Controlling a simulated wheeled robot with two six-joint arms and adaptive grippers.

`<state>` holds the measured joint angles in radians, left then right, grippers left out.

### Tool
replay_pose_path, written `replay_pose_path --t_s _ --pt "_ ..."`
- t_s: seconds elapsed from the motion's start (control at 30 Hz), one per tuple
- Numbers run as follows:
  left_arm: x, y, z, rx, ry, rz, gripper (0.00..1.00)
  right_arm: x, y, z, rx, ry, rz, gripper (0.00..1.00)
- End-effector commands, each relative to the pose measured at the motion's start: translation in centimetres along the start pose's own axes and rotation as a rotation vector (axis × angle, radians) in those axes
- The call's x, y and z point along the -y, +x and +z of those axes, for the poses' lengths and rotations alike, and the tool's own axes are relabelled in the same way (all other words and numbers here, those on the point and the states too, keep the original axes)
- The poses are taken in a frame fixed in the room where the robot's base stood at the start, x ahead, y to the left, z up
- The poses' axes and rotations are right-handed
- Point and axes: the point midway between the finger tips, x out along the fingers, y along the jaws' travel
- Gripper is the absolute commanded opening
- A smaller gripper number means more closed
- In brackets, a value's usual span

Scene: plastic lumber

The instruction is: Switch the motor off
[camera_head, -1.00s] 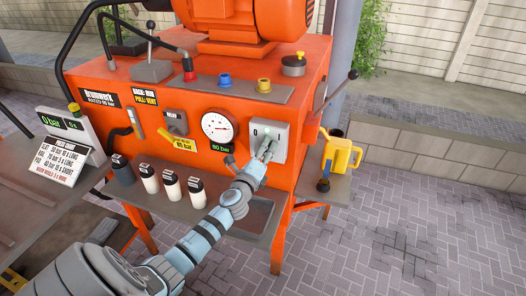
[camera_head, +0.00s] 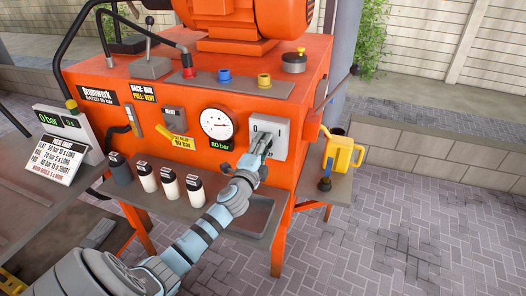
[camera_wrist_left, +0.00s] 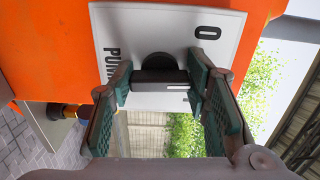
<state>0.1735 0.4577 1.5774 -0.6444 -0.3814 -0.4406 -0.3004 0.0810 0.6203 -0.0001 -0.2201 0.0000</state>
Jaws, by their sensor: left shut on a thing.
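The pump switch is a dark rotary knob (camera_wrist_left: 153,80) with a white line near one end of its bar. It sits on a pale plate (camera_head: 281,135) marked "0" on the front of the orange machine (camera_head: 300,178). The plate also shows in the left wrist view (camera_wrist_left: 120,40), with lettering that seems to read "PUMP", partly cut by a finger. My left gripper (camera_head: 261,146) is at the plate, its two fingers (camera_wrist_left: 157,88) shut on either side of the knob's bar. In the head view the gripper hides most of the knob. My right gripper is not in view.
A pressure gauge (camera_head: 217,124) is left of the plate. Several bottles (camera_head: 168,181) stand on the grey shelf below. A yellow jug (camera_head: 344,155) stands on a side shelf at the right. The orange motor (camera_head: 250,20) is on top. Paving at the right is clear.

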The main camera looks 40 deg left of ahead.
Motion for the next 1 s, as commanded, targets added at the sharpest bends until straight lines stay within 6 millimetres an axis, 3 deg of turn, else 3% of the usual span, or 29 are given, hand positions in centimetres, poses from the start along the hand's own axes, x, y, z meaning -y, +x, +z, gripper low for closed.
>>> replay_pose_path --t_s 0.53,1.0 --pt "-0.4 0.0 0.0 0.001 -0.446 0.002 0.15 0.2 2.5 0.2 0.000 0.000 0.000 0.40" --pt "-0.3 0.0 0.0 0.002 -0.569 0.002 0.15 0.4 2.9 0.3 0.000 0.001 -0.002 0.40"
